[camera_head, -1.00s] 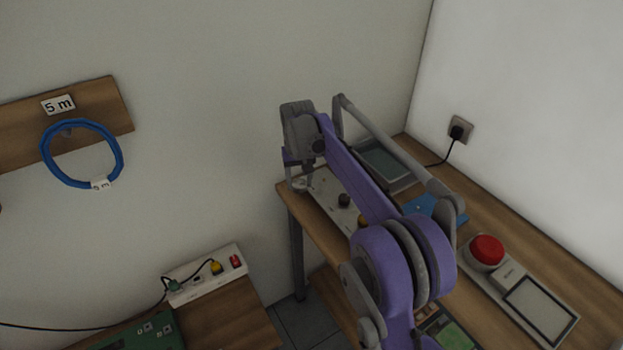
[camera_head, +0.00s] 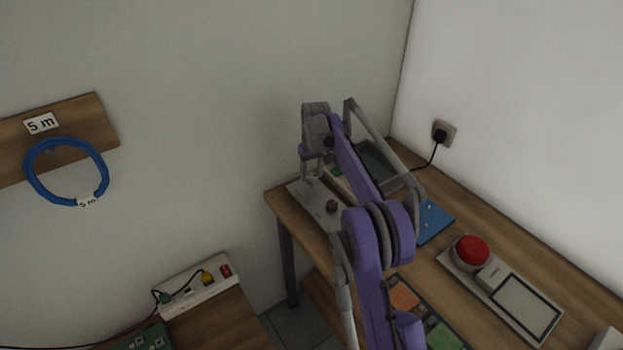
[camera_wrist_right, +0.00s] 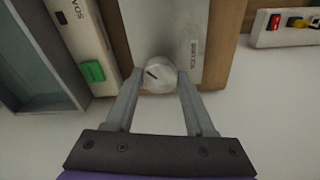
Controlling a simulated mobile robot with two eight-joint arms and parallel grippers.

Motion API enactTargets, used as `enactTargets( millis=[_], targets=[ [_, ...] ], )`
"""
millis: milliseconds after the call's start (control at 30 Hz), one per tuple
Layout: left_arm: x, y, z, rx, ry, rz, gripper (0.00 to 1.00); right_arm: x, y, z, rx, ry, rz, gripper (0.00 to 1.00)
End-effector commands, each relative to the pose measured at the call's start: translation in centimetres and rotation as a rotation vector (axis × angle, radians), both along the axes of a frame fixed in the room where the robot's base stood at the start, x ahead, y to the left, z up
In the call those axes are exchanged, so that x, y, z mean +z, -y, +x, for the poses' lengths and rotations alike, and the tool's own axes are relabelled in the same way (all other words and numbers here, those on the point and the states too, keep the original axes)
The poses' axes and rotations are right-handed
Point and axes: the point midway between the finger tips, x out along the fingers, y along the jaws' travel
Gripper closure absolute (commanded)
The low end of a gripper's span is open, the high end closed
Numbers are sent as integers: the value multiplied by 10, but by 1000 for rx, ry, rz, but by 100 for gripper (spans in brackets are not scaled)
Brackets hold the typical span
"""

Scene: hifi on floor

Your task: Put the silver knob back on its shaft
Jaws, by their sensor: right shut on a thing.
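My right gripper (camera_head: 311,182) is at the far end of the table, low over a pale panel (camera_head: 302,192). In the right wrist view, its two fingers (camera_wrist_right: 161,77) are shut on the silver knob (camera_wrist_right: 160,74), a round pale knob with a dark pointer line. The pale panel (camera_wrist_right: 165,22) with a small label lies behind the knob. The knob hides any shaft beneath it, so I cannot tell whether it is seated or held above the panel. A dark knob (camera_head: 332,206) stands on the panel, right of the gripper. My left gripper is out of view.
Beside the panel is a device with a green button (camera_wrist_right: 92,71) and a grey tray (camera_wrist_right: 38,60). A blue board (camera_head: 434,221), a red button (camera_head: 471,252) and a framed pad (camera_head: 525,305) are on the table. A power strip (camera_head: 200,288) is on the lower left table.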

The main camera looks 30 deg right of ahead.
Motion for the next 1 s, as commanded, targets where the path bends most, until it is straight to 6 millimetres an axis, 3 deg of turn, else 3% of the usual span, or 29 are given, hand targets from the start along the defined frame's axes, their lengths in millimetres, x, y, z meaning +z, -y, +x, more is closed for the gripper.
enactTargets(
  millis=[133,800,833,967,1000],
  targets=[
    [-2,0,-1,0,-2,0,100,-20,0,0,0,0,0,100],
    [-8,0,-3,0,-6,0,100,-33,0,0,0,0,0,100],
    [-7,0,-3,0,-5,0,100,-33,0,0,0,0,0,40],
    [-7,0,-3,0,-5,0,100,-32,0,0,0,0,0,17],
    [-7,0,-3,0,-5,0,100,-32,0,0,0,0,0,16]
  ],
)
